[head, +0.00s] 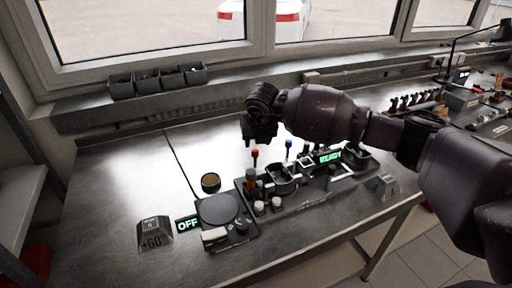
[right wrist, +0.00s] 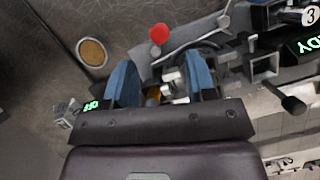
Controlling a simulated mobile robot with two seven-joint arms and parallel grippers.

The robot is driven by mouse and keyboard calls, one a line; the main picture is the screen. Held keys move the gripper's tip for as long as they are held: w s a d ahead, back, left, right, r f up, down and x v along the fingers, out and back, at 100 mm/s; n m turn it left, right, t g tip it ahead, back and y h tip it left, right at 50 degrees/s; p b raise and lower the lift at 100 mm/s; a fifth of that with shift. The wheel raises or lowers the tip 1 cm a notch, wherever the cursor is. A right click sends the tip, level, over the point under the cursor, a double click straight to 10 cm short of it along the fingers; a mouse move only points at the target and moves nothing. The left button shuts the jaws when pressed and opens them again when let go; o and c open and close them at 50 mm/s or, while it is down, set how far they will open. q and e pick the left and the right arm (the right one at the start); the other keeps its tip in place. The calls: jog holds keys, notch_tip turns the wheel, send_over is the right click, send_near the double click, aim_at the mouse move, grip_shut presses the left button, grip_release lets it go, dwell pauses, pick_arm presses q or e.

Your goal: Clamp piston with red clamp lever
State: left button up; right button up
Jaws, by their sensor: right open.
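The red clamp lever (head: 254,154) stands upright on the dark fixture in the head view, and its round red knob (right wrist: 159,33) shows just beyond my fingertips in the right wrist view. My right gripper (head: 258,133) hangs above and close to the red lever. Its two blue fingers (right wrist: 160,64) are apart with the knob outside them. A brownish upright cylinder (head: 250,177) stands below the red lever; I cannot tell whether it is the piston. My left gripper is not in view.
A round dark plate (head: 217,209), an OFF display (head: 187,224) and a brown-topped round part (head: 210,182) lie left. The bench's left side (head: 110,190) is mostly clear.

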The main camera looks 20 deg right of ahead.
jog(key=v, duration=0.4)
dwell(0.4)
